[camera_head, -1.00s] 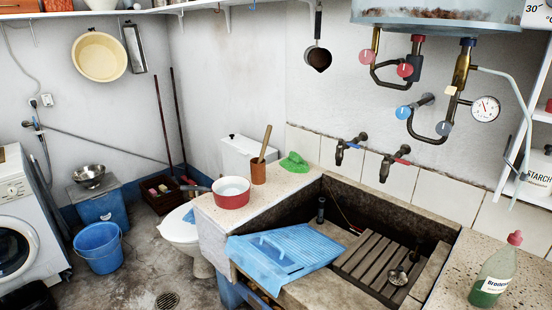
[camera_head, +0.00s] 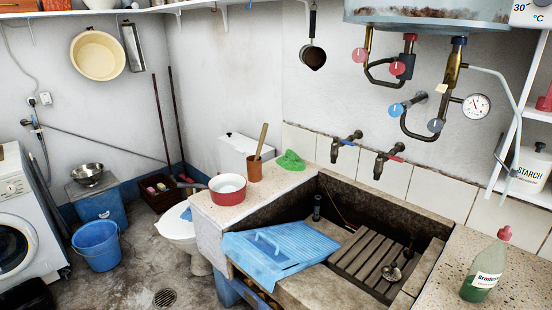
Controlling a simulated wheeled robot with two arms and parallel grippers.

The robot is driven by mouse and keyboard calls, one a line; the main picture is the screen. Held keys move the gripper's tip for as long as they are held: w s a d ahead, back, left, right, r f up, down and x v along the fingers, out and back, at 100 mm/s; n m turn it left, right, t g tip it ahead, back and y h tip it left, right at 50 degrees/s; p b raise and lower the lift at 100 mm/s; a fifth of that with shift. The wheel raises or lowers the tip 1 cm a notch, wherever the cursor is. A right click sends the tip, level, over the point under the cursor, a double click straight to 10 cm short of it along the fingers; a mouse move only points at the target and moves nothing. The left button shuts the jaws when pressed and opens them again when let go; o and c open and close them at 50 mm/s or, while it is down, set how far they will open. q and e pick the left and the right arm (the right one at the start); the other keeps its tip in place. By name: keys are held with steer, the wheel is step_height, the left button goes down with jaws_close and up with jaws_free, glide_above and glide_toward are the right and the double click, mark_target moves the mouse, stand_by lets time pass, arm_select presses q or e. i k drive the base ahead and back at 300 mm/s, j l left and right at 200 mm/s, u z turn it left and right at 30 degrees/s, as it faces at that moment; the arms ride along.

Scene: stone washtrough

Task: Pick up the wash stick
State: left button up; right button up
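A wooden stick (camera_head: 262,138), which looks like the wash stick, stands tilted in a brown cup (camera_head: 254,169). Its lower end is hidden inside the cup. Neither of my grippers is in view.
A blue washboard (camera_head: 275,252) lies across the trough's left front side. Two taps (camera_head: 346,142) (camera_head: 388,160) stick out over the trough. A green-filled bottle (camera_head: 486,268) stands on the right ledge. A blue bucket (camera_head: 97,244) is on the floor.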

mark_target(264, 126)
steer(key=i+j+z, duration=0.1)
steer(key=j, duration=0.25)
steer(key=i+j, duration=0.35)
steer(key=i+j+z, duration=0.15)
steer(key=i+j, duration=0.2)
steer(key=j, duration=0.35)
steer(key=i+j+z, duration=0.15)
steer(key=j, duration=0.2)
steer(key=i+j, duration=0.25)
steer(key=j, duration=0.15)
steer(key=z, duration=0.05)
